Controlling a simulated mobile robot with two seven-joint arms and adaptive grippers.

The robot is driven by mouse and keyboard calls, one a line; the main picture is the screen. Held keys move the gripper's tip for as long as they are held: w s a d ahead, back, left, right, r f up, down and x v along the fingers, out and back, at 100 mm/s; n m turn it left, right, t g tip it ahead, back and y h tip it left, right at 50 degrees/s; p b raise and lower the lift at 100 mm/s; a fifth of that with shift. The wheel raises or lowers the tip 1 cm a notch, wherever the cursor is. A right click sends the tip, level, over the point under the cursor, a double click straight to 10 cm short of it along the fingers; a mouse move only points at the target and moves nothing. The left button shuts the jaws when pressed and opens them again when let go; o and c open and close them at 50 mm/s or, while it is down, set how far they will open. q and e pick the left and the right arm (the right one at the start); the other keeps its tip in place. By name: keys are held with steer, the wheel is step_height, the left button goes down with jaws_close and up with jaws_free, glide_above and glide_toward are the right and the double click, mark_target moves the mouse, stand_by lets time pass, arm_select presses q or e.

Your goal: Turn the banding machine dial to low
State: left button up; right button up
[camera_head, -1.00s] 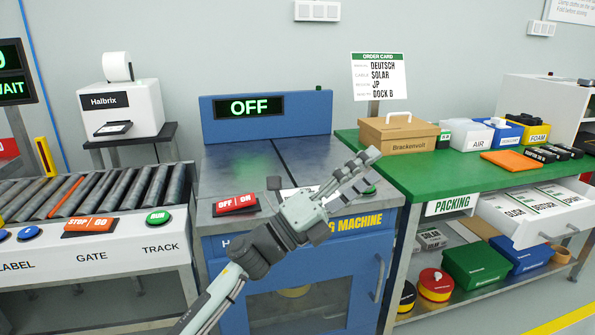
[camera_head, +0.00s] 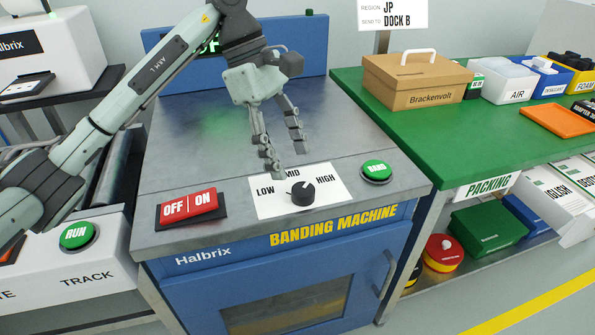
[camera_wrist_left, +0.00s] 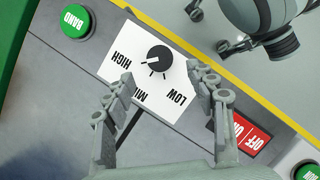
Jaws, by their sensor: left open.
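The banding machine (camera_head: 230,130) has a blue front and a grey metal top. Its black round dial (camera_head: 302,193) sits on a white plate (camera_head: 268,207) marked LOW, MID and HIGH. The dial also shows in the left wrist view (camera_wrist_left: 160,58), with a small pale mark on the knob; I cannot tell surely which word it points to. My left gripper (camera_head: 286,160) is open and empty, pointing down above and behind the dial. In the left wrist view its fingertips (camera_wrist_left: 160,74) are spread on either side of the dial, apart from it. My right gripper is not in view.
A red OFF/ON switch (camera_head: 188,208) lies left of the dial plate and a green BAND button (camera_head: 376,171) lies right. My arm covers most of the machine's display. A green packing table (camera_head: 400,125) with a Brackenvolt box (camera_head: 415,82) stands right; a roller conveyor stands left.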

mark_target(302, 188)
arm_select(q)
steer(key=x, duration=0.5)
steer(key=shift+s+d+f, duration=0.1)
steer(key=shift+d+f, duration=0.1)
steer(key=shift+f, duration=0.3)
steer(key=c, duration=1.2)
steer(key=shift+o, duration=0.2)
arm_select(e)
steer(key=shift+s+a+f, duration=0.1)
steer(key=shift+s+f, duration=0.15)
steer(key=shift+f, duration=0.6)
